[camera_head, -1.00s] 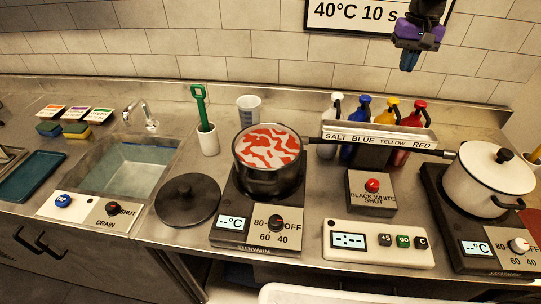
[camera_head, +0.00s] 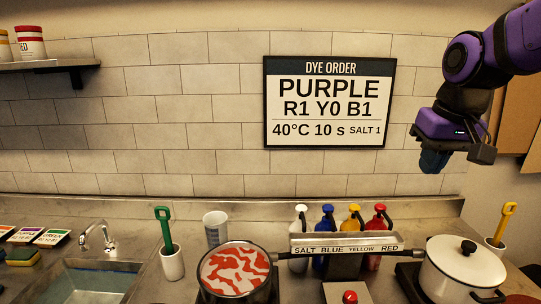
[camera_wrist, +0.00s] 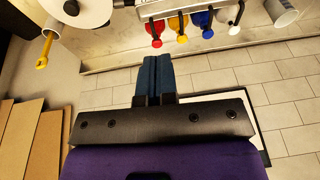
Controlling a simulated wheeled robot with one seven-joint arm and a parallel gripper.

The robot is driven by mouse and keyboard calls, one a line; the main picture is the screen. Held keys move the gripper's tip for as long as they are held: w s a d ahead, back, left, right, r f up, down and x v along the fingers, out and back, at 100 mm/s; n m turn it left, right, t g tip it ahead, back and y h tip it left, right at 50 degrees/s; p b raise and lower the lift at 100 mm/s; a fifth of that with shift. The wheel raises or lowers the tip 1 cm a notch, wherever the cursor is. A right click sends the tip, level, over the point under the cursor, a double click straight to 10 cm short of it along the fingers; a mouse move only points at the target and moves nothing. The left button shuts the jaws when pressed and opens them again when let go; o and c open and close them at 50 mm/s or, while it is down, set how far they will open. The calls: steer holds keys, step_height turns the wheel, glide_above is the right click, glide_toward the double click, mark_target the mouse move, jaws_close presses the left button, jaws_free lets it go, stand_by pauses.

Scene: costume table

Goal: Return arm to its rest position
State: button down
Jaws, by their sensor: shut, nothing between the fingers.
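My gripper (camera_head: 434,161) is at the upper right of the head view, high above the counter and in front of the tiled wall. Its blue fingers are together with nothing between them, and they also show closed in the wrist view (camera_wrist: 153,78). My purple and black arm comes in from the top right corner. No object touches the gripper. Part of the arm lies outside the picture.
A dye order sign (camera_head: 329,102) hangs on the wall. A shelf (camera_head: 45,66) is at upper left.

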steer(key=s+d+f+t, duration=0.1)
steer(key=s+t, duration=0.1)
steer(key=s, duration=1.3)
steer(key=shift+s+d+f+h, duration=0.2)
steer(key=shift+d+f+h, duration=0.1)
steer(key=shift+d, duration=0.05)
stand_by(3.2)
